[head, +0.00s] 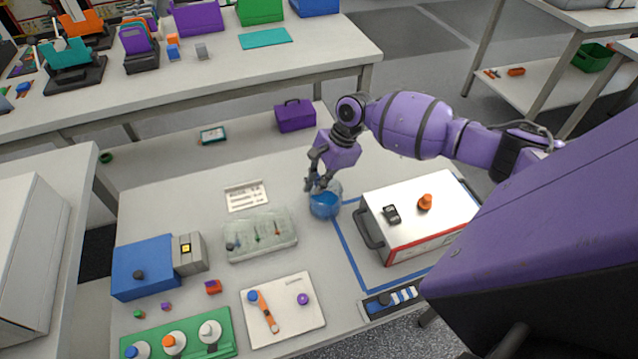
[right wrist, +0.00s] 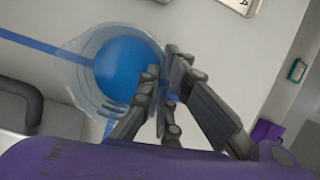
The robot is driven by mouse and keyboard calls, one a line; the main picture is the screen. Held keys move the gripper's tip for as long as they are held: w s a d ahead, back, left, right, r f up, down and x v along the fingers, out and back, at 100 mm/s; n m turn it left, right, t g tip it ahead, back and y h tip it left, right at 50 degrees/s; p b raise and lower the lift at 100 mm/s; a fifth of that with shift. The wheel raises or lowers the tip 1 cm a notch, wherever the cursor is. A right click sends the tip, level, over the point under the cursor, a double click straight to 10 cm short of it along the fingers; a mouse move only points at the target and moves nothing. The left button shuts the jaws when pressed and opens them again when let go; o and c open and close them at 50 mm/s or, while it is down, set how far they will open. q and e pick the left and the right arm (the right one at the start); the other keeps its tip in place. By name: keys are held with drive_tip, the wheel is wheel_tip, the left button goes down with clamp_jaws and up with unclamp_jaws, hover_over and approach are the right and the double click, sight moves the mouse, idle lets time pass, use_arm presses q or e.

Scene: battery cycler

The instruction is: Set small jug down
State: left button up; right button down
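The small jug (head: 325,205) is clear, holds blue liquid and looks upright. It is over the white table, by the upper left corner of a blue tape outline. I cannot tell whether its base touches the table. My right gripper (head: 318,184) is at the jug's upper edge, with its fingers closed at the jug's side. The right wrist view shows the jug (right wrist: 122,68) from above, with the fingers (right wrist: 165,82) close together around what looks like its handle, which they mostly hide. My left gripper is not in view.
A white and red box (head: 430,235) with a dark handle stands right of the jug, inside the blue tape outline (head: 346,245). A clear tray (head: 260,238) lies to the left and a white card (head: 246,196) beyond it. Bare table lies between the card and the jug.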

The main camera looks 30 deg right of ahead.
drive_tip(key=c, duration=2)
unclamp_jaws()
drive_tip(key=shift+f, duration=0.1)
